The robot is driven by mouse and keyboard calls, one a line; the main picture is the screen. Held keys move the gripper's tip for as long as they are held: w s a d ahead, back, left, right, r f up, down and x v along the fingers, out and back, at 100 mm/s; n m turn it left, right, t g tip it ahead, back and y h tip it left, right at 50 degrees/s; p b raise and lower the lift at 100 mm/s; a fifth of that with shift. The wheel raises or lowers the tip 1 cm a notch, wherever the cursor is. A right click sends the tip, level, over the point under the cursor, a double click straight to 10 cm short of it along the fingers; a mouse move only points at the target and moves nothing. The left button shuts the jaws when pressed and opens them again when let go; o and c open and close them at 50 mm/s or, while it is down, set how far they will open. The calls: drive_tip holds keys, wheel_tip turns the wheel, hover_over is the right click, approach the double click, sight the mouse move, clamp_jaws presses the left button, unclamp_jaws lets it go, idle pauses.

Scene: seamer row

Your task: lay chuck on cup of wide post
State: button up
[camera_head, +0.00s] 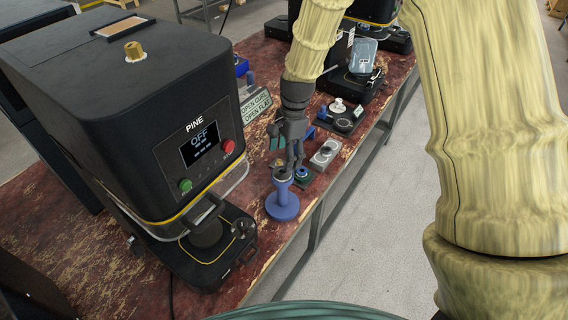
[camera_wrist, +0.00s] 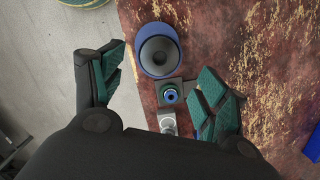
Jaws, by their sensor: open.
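The blue post (camera_head: 283,205) with a broad round base stands upright near the table's front edge. A grey round piece with a darker centre (camera_wrist: 159,50) shows at its top in the wrist view, inside a blue rim; I cannot tell whether this is the chuck or the cup's inside. My gripper (camera_head: 288,158) hangs just above and behind the post top. In the wrist view my gripper (camera_wrist: 160,85) has its teal-padded fingers wide apart, with nothing held between them; the post top lies beyond the fingertips.
A small dark plate with a green and blue ring (camera_wrist: 170,95) and a grey block (camera_head: 325,155) stand behind the post. The black PINE machine (camera_head: 130,120) stands close on the left. A sign (camera_head: 256,106) and a black station (camera_head: 340,117) are farther back. The table edge is right.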

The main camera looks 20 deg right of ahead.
wheel_tip(320, 180, up, 7)
drive_tip(key=d+b, duration=0.1)
drive_tip(key=shift+w+b, duration=0.15)
drive_tip(key=shift+b, duration=0.2)
